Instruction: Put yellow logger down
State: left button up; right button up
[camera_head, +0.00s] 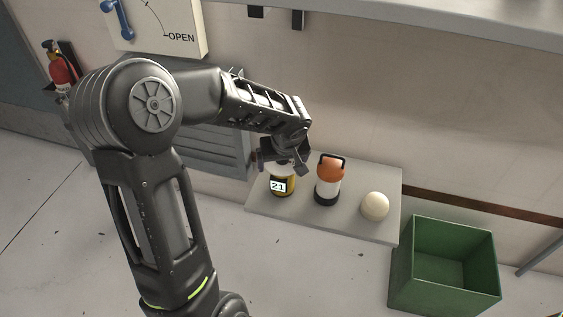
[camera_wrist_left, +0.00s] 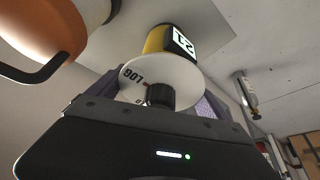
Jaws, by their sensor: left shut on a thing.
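The yellow logger (camera_head: 282,184), a yellow and white cylinder with a display reading 21, is upright at the left part of a grey shelf (camera_head: 354,222). My left gripper (camera_head: 285,160) is above it and shut on its top. In the left wrist view the logger (camera_wrist_left: 160,72) shows its white round top with a black knob, between the fingers of my left gripper (camera_wrist_left: 158,100). Whether its base touches the shelf I cannot tell. My right gripper is not in view.
An orange and white lantern (camera_head: 328,184) stands close to the right of the logger, and also shows in the left wrist view (camera_wrist_left: 45,35). A cream ball (camera_head: 375,206) is further right. A green open bin (camera_head: 443,270) stands right of the shelf. The wall is behind.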

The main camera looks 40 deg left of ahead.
pick_arm(q)
jog(key=o, duration=1.7)
jog(key=shift+f, duration=0.1)
jog(key=shift+r+p, duration=0.25)
jog(key=shift+p, duration=0.1)
jog(key=p+v, duration=0.3)
jog(key=v, duration=0.8)
jog(key=shift+s+d+r, duration=0.15)
jog(key=shift+s+r, duration=0.05)
jog(key=shift+r, duration=0.15)
